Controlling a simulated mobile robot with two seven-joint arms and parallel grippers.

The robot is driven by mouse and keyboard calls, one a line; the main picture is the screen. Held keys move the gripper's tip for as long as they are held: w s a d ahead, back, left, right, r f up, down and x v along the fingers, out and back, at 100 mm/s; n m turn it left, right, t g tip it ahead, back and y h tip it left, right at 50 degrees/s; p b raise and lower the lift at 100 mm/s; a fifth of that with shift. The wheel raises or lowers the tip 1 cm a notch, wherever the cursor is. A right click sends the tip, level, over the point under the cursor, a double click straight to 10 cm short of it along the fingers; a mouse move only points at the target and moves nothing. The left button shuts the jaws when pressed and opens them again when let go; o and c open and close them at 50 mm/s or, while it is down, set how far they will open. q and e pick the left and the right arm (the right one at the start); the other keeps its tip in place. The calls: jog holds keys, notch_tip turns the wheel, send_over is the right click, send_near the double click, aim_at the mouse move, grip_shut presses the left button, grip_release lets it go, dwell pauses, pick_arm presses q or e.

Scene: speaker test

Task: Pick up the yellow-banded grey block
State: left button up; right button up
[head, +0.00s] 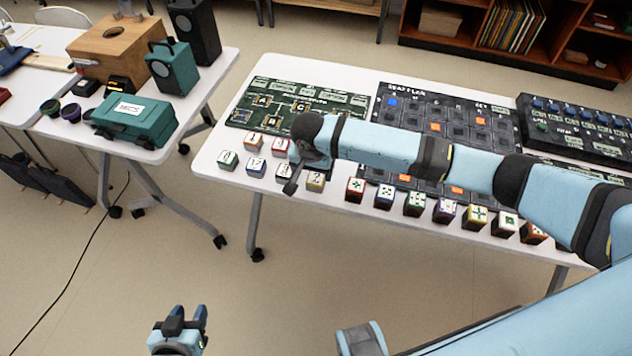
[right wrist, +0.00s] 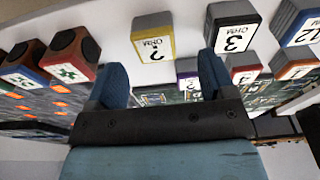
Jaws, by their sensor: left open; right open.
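The yellow-banded grey block (right wrist: 153,38), marked "? OHM", shows in the right wrist view just beyond the gap between my right fingers. In the head view it is the block (head: 316,182) near the table's front edge, just right of my right gripper (head: 292,184) and partly covered by the arm. My right gripper is open and empty; its two blue fingers (right wrist: 160,78) are apart with the block not between them. My left gripper (head: 184,322) is open and empty, low in the head view, over the floor.
Other banded blocks stand close by: a black-banded "3" block (right wrist: 232,28) and a red-banded one (right wrist: 187,68). A row of coloured symbol blocks (head: 384,196) lines the front edge. Dark circuit boards (head: 262,92) lie behind. A side table (head: 215,75) holds a green case (head: 165,128).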

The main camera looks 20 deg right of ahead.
aim_at(316, 178)
jog(key=shift+w+d+f, duration=0.1)
jog(key=shift+d+f, duration=0.15)
jog(key=shift+f, duration=1.15)
jog(key=shift+w+d+f, duration=0.1)
jog(key=shift+d+f, duration=0.1)
jog(key=shift+f, duration=1.15)
jog(key=shift+c, duration=0.4)
jog(key=c, duration=0.9)
